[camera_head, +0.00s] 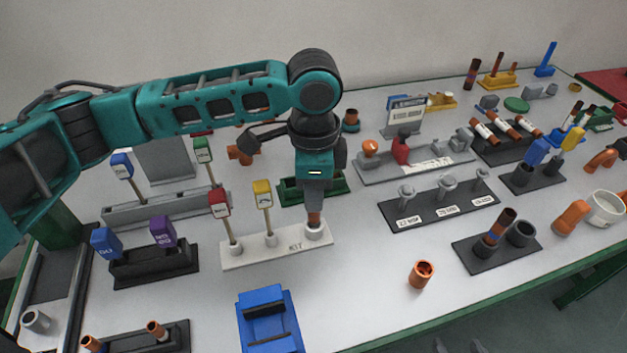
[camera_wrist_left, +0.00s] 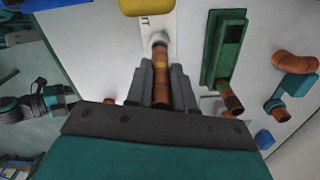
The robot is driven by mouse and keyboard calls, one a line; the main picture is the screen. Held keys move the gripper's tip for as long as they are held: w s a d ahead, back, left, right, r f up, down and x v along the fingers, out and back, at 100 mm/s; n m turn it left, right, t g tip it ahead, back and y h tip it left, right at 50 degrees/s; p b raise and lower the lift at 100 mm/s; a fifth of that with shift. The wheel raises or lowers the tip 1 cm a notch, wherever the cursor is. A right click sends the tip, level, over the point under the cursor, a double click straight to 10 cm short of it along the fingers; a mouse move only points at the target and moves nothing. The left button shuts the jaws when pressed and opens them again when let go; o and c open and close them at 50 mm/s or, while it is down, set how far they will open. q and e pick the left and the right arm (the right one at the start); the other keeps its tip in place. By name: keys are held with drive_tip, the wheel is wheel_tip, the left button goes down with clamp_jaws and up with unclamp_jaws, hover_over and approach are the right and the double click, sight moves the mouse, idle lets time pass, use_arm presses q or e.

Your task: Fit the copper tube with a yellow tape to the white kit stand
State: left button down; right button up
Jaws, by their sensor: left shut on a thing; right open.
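My left gripper (camera_head: 314,208) is shut on the copper tube (camera_head: 314,220), which it holds upright at the right-hand white cup of the white kit stand (camera_head: 268,250). In the left wrist view, the tube (camera_wrist_left: 161,88) lies between the fingers (camera_wrist_left: 162,85) and shows a yellow tape band (camera_wrist_left: 161,64). Its far end meets the white cup (camera_wrist_left: 158,39); I cannot tell how deep it sits. The stand's other two cups hold a red-tagged stick (camera_head: 219,204) and a yellow-tagged stick (camera_head: 263,195). My right gripper (camera_head: 457,346) shows only as parted fingertips at the bottom edge, empty.
A green holder (camera_head: 292,192) stands close behind the kit stand. A black holder with blue and purple tags (camera_head: 150,265) is at left, and a blue block (camera_head: 266,310) in front. A loose copper ring (camera_head: 421,274) stands right of the stand, with bare table around it.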

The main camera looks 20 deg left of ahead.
use_arm(q)
drive_tip(key=shift+f, duration=0.2)
drive_tip(key=shift+r, duration=0.1)
idle(0.5)
drive_tip(key=shift+p, duration=0.45)
drive_tip(key=shift+p, duration=0.4)
drive_tip(key=shift+p, duration=0.65)
idle(0.4)
drive_tip(key=shift+p, duration=0.7)
drive_tip(key=shift+f+b, duration=0.3)
drive_tip(key=shift+f, duration=1.85)
